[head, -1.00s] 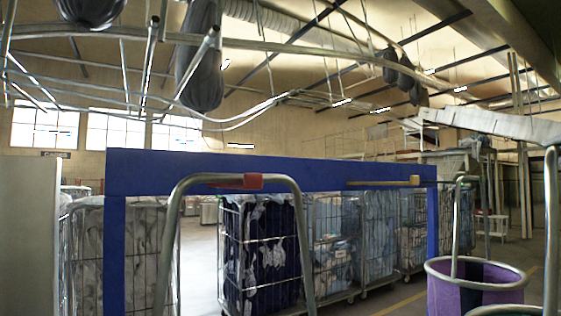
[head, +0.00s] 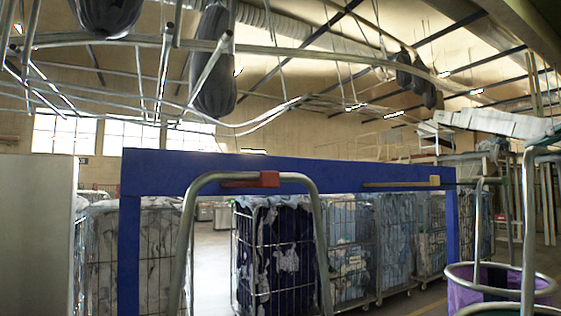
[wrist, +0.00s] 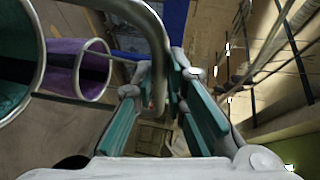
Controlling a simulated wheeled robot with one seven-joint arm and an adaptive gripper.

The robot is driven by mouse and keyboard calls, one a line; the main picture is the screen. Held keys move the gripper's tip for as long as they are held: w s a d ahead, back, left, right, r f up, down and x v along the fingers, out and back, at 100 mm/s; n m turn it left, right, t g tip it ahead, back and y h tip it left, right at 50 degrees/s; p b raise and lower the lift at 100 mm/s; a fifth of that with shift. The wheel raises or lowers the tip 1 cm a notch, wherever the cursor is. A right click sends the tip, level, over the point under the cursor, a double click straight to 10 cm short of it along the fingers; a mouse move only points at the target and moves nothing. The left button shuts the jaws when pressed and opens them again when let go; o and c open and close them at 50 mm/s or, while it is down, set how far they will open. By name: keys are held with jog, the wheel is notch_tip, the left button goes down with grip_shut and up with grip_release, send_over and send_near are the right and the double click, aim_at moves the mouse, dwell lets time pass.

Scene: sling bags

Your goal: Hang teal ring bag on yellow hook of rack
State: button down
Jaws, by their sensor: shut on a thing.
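The blue rack (head: 300,168) stands ahead in the head view. Its yellow hook (head: 402,184) juts from the right half of the crossbar and looks bare. The teal ring bag (wrist: 14,90) shows at the left edge of the wrist view, with a metal rim and a bent tube handle. My gripper (wrist: 160,74) is shut on that handle. In the head view the handle (head: 529,220) stands upright at the right, clearly right of the yellow hook and apart from it. The bag's ring (head: 495,308) is cut off at the bottom edge; most of the bag is out of view.
A grey hoop (head: 189,235) passes at the red hook (head: 250,180) on the rack's left half. A purple ring bag (head: 470,296) is at the lower right, close to the held handle. Wire cages with cloth (head: 275,255) stand behind the rack. Dark bags (head: 215,75) hang overhead.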

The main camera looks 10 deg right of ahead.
jog(key=w+a+f, duration=0.1)
jog(key=w+a, duration=0.2)
jog(key=w, duration=0.5)
jog(key=w+a+f+b, duration=0.1)
jog(key=w+a, duration=0.2)
jog(key=w, duration=0.5)
jog(key=w+a+f, duration=0.1)
jog(key=w+a, duration=0.1)
jog(key=w, duration=0.6)
jog(key=shift+a, duration=0.4)
dwell(1.7)
jog(key=shift+f, duration=0.1)
dwell(0.3)
jog(key=c, duration=1.5)
grip_release()
jog(key=shift+c, duration=0.2)
jog(key=v, duration=1.2)
